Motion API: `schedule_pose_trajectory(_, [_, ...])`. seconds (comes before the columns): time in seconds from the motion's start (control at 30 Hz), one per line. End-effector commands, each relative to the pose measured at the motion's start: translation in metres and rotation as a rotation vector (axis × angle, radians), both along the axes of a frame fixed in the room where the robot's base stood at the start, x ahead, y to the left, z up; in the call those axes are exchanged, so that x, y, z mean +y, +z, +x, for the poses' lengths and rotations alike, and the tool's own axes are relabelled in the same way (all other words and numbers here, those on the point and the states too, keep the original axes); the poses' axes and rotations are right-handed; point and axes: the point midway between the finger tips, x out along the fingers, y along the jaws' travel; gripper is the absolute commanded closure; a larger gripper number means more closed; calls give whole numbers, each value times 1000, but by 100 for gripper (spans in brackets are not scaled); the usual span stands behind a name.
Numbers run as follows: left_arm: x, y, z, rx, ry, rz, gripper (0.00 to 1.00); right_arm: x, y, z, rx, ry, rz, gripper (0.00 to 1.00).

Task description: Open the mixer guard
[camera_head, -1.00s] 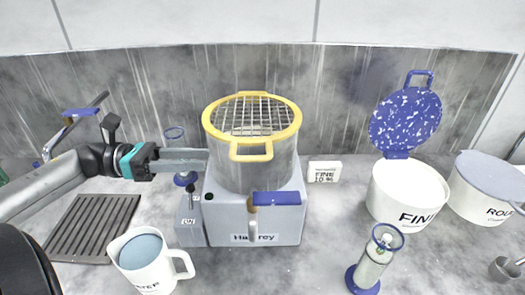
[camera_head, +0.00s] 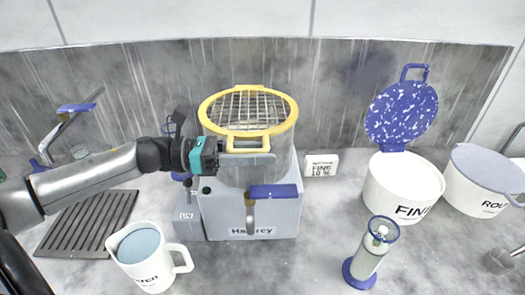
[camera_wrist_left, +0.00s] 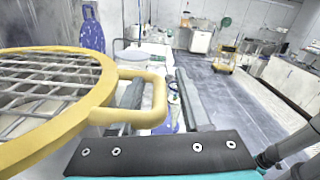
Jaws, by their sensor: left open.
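The mixer (camera_head: 270,219) is a grey box with a round grey bowl (camera_head: 287,150) on it. Its guard (camera_head: 248,106) is a yellow ring with a wire grid, lying flat over the bowl. The guard's yellow handle (camera_head: 262,133) sticks out at the front and also shows in the left wrist view (camera_wrist_left: 158,95). My left gripper (camera_head: 268,158) is open at the front of the bowl, level with the handle. In the left wrist view, its two fingers (camera_wrist_left: 160,100) are apart, with the handle's outer part between them. Contact cannot be told. My right gripper is not in view.
A blue lever (camera_head: 273,191) juts from the mixer's front. A water jug (camera_head: 147,262) stands front left, a blue-based cylinder (camera_head: 367,262) front right. White tubs FINE (camera_head: 399,192) and ROUGH (camera_head: 470,190) stand right. A slatted drain (camera_head: 85,225) lies left.

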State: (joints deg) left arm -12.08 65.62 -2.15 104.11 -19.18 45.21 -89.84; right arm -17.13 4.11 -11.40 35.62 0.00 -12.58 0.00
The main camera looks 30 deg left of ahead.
Motion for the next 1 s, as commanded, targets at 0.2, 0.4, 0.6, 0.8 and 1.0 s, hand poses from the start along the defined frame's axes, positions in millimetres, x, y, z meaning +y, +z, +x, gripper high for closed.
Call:
schedule_pose_trajectory(0.2, [-6,0,4,-1,-1,0,53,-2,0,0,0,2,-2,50])
schedule_pose_trajectory(0.4, [-7,0,4,0,0,0,53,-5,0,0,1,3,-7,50])
schedule_pose_trajectory(0.6, [-6,0,4,0,0,0,68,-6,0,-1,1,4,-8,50])
schedule_pose_trajectory(0.8, [-6,0,4,0,0,0,90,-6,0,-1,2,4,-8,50])
schedule_pose_trajectory(1.0, [-6,0,4,0,-1,0,100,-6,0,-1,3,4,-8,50])
